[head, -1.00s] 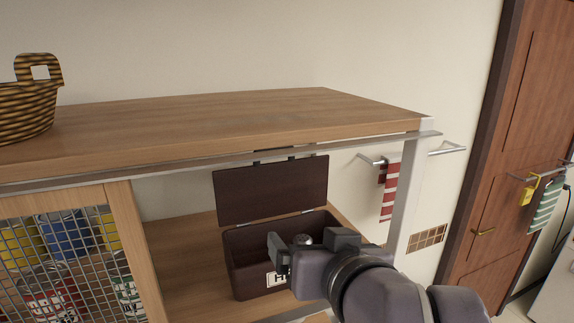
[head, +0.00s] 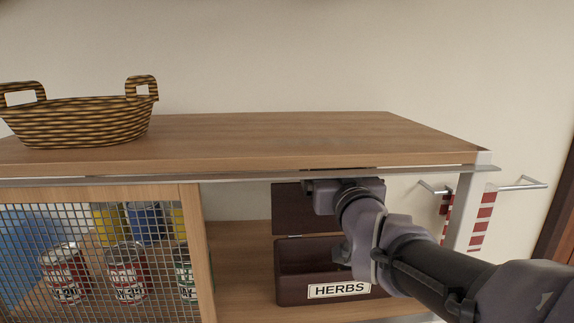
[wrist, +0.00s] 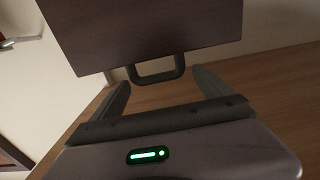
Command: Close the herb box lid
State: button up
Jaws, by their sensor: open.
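The dark brown herb box (head: 296,262) sits on the shelf under the counter, with a HERBS label (head: 338,290) on its front. Its lid (head: 290,212) stands upright at the back, so the box is open. My gripper (wrist: 163,82) is open at the lid's edge; in the head view my arm covers the right part of the lid and box. In the wrist view the lid (wrist: 145,35) fills the top, and its dark loop handle (wrist: 157,78) lies between my two fingers. I cannot tell whether they touch it.
The wooden counter top (head: 270,137) is close above the lid. A wicker basket (head: 85,122) stands on it. A mesh-fronted cabinet (head: 110,262) with several cans is at left. A towel rail (head: 520,184) with a red-striped towel (head: 483,215) is at right.

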jog(key=shift+w+d, duration=0.1)
jog(key=shift+d, duration=0.1)
jog(key=shift+a, duration=0.1)
grip_shut()
jog(key=shift+f+b, duration=0.1)
jog(key=shift+b, duration=0.3)
